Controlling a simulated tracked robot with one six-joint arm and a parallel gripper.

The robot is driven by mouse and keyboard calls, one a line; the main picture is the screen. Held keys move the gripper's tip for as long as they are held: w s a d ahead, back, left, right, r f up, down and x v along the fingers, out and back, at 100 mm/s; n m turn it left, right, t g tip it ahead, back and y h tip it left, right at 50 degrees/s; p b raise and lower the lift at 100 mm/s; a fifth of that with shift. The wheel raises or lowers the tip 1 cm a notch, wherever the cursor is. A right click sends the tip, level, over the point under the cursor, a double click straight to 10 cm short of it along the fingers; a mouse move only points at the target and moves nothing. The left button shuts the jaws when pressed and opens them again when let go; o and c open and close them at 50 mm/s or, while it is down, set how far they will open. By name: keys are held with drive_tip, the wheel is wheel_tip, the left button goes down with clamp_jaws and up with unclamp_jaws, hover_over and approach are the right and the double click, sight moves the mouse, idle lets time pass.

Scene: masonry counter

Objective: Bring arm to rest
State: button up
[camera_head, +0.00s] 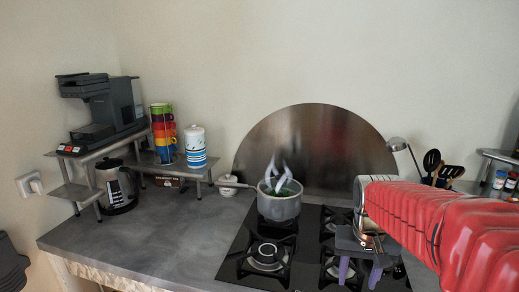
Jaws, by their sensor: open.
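My arm (430,220) has a red ribbed cover and reaches in from the right edge. It ends in my gripper (359,272), which points down over the right part of the black hob (233,270). Its two purple fingers are apart, with nothing visible between them. The gripper hides part of the right burners. I cannot tell its exact height above the hob.
A steaming pot (279,205) with green contents stands on a back burner, left of my gripper. A coffee machine (105,105), stacked cups (163,135) and a striped canister (195,148) stand on the left shelf. Dark utensils (440,168) stand behind my arm.

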drive_tip(key=s+a+r+n+t, duration=0.1)
drive_tip(key=s+a+t, duration=0.1)
drive_tip(key=s, duration=0.6)
drive_tip(key=s+a+r+n+t, duration=0.1)
drive_tip(key=s+a+n, duration=0.1)
drive_tip(key=s+a, duration=0.3)
drive_tip(key=shift+s+a+r+t+y, duration=0.3)
drive_tip(key=shift+s+t+y, duration=0.1)
drive_tip(key=shift+s, duration=1.55)
